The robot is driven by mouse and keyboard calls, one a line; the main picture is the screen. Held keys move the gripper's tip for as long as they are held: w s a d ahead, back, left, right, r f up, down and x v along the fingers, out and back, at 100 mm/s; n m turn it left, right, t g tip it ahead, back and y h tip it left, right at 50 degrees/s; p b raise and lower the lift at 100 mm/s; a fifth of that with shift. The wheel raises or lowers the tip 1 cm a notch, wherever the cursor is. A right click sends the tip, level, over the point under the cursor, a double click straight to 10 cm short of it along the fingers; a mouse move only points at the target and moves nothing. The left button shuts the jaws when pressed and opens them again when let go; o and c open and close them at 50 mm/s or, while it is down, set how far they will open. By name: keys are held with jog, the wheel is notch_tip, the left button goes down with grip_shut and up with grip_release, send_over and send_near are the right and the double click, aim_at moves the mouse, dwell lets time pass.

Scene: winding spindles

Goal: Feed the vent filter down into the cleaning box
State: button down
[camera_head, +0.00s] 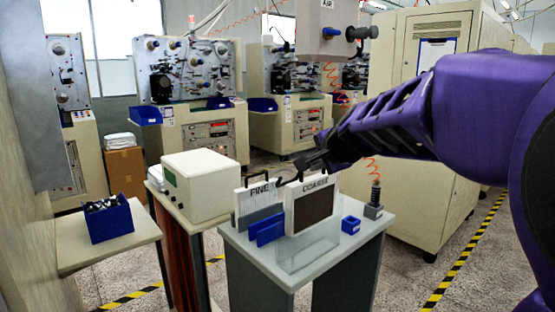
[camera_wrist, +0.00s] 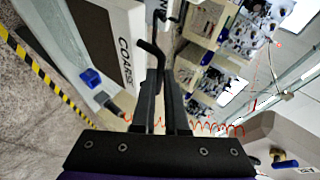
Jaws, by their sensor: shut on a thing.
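The vent filter, a white-framed panel marked COARSE with a dark brown mesh (camera_head: 313,212), is upright over the small table in the head view. Its white label strip shows at the left in the wrist view (camera_wrist: 124,62). My gripper (camera_head: 312,162) is at its top edge, shut on its black bent handle (camera_wrist: 150,48). A clear, see-through box (camera_head: 305,255), which looks like the cleaning box, is at the table's front, below the filter. I cannot tell whether the filter's lower edge is inside the box or above it.
A second panel marked FINE (camera_head: 258,195) stands left, with a blue plate (camera_head: 265,230) before it. A small blue cup (camera_head: 351,224) and a grey holder with a dark tool (camera_head: 374,203) are right. A cream instrument (camera_head: 200,185) and a blue parts bin (camera_head: 109,219) stand on neighbouring tables.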

aim_at(312, 200)
jog(key=shift+f, duration=4.7)
jog(key=c, duration=0.9)
grip_release()
jog(key=shift+o, duration=0.2)
jog(key=shift+r, duration=0.1)
